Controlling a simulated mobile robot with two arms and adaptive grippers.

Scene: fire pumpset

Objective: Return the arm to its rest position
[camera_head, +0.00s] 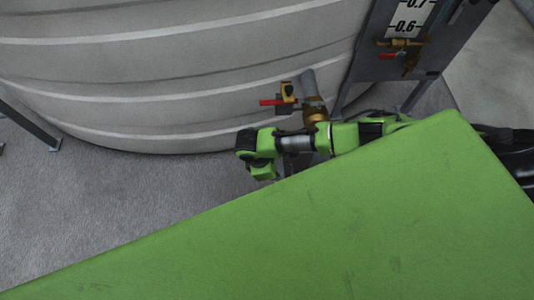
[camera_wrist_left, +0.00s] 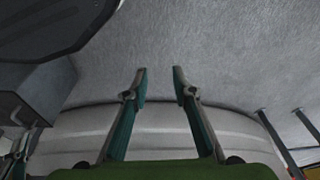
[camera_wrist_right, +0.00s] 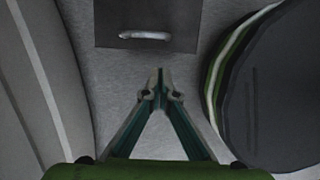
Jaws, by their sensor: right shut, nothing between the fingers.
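My right arm (camera_head: 295,143) comes in from the right in the head view, in front of the tank's valve, and its gripper end is mostly hidden there by a green panel. In the right wrist view my right gripper (camera_wrist_right: 160,78) is shut and empty, its two fingertips meeting above the grey floor. My left gripper (camera_wrist_left: 160,80) shows only in the left wrist view. Its fingers are apart with nothing between them, over grey floor and the tank's side.
A large grey ribbed tank (camera_head: 180,70) fills the back. A brass valve with a red handle (camera_head: 275,102) sticks out low on it. A level gauge (camera_head: 410,18) stands at the upper right. A dark plate with a handle (camera_wrist_right: 150,22) lies ahead of the right gripper.

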